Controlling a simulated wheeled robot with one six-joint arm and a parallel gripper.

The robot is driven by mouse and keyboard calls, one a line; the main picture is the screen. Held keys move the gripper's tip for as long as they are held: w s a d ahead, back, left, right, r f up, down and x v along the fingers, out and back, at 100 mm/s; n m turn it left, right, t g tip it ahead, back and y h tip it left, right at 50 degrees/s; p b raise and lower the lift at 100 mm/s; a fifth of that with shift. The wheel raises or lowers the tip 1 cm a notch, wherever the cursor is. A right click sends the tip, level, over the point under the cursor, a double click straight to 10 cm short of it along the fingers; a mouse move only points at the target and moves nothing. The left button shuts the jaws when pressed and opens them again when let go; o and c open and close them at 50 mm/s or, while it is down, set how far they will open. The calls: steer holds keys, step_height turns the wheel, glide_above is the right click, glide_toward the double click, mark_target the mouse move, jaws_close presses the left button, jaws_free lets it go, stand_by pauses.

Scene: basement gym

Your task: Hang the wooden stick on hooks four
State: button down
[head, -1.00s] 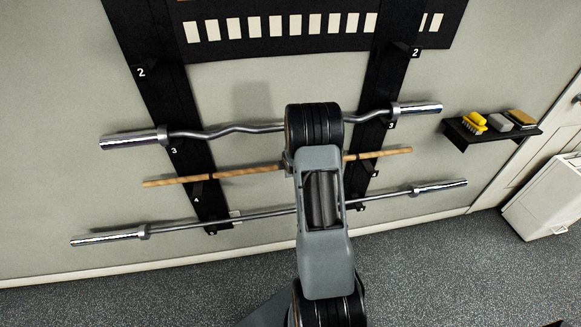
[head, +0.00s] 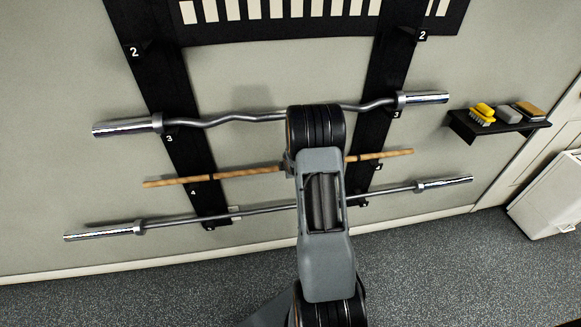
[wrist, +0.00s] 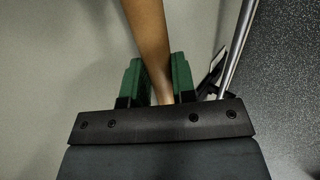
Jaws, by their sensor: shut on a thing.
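The wooden stick (head: 242,173) spans both black uprights in the head view, tilted up to the right in the picture. It passes just above the left hook marked 4 (head: 193,192) and close to the right hook four (head: 378,167), partly hidden by my arm. I cannot tell whether it touches the hooks. In the wrist view the stick (wrist: 149,40) runs between the green fingers of my gripper (wrist: 156,82), which is shut on it. My arm hides the gripper in the head view.
A bent steel bar (head: 235,117) hangs above on hooks three. A straight steel bar (head: 265,210) hangs below; it also shows beside my gripper in the wrist view (wrist: 237,45). A small shelf with brushes (head: 490,125) is at right. Grey wall is behind.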

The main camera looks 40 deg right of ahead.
steer(key=shift+r, duration=0.1)
steer(key=c, duration=0.8)
jaws_free()
steer(key=shift+c, duration=0.2)
steer(key=p+v, duration=0.3)
steer(key=v, duration=1.1)
steer(key=s+a+m+g, duration=0.3)
steer(key=s+m+g, duration=0.2)
steer(key=s+m, duration=0.35)
steer(key=s+a+r+m+y, duration=0.1)
steer(key=s+a+r+m, duration=0.1)
steer(key=a+r, duration=0.5)
steer(key=s+a+r+m+t+y, duration=0.1)
steer(key=s+a+r, duration=0.4)
steer(key=a, duration=0.8)
step_height(320, 180, up, 2)
steer(key=shift+r+m+y, duration=0.1)
steer(key=shift+m+y, duration=0.55)
steer(key=shift+y, duration=0.15)
